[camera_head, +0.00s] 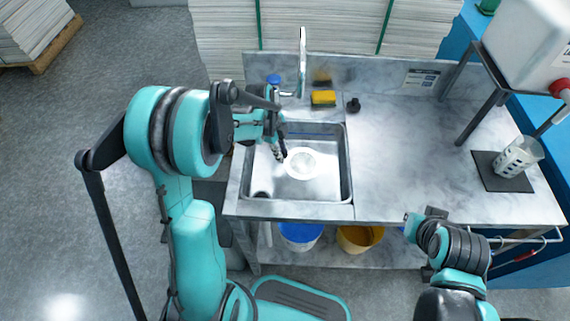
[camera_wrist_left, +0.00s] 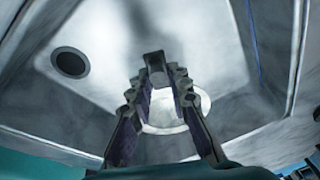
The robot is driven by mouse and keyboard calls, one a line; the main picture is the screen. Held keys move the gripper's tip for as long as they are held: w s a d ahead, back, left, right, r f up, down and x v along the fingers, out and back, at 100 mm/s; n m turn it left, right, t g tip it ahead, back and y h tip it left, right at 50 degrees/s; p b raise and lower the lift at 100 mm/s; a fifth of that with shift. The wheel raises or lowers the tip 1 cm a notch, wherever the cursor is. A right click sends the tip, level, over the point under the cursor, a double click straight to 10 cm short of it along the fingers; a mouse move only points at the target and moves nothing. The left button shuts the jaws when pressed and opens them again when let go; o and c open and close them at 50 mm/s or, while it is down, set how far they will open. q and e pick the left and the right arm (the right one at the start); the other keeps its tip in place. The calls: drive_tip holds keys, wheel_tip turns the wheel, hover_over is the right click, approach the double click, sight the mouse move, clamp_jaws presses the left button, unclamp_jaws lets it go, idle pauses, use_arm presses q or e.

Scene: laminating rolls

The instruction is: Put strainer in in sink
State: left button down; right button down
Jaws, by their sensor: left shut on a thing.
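The sink (camera_head: 335,185) is a square steel basin set in the marble counter. A round white strainer (camera_head: 301,163) is over the basin near its middle; it also shows in the left wrist view (camera_wrist_left: 180,112), partly hidden behind the fingers. My left gripper (camera_head: 281,154) reaches down inside the sink and is shut on the strainer at its left edge. Its fingers (camera_wrist_left: 158,80) converge in the left wrist view. The drain hole (camera_head: 262,193) is at the front left of the basin, dark in the left wrist view (camera_wrist_left: 70,62). My right gripper (camera_head: 424,217) is at the counter's front edge; its fingers are unclear.
The tap (camera_head: 302,62), a yellow sponge (camera_head: 323,98) and a small black object (camera_head: 353,104) stand behind the sink. A perforated cup (camera_head: 513,160) stands on a dark mat at right. The counter (camera_head: 410,150) between is clear. Blue (camera_head: 301,235) and yellow (camera_head: 358,239) buckets sit below.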

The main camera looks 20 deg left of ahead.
use_arm(q)
drive_tip(key=shift+a+b+x, duration=0.2)
drive_tip(key=shift+b+x, duration=0.2)
drive_tip(key=shift+x, duration=0.6)
drive_tip(key=shift+a+b+x, duration=0.2)
drive_tip(key=shift+b+x, duration=0.15)
drive_tip(key=shift+x, duration=0.6)
drive_tip(key=shift+s+f, duration=0.2)
drive_tip(key=c, duration=1.4)
unclamp_jaws()
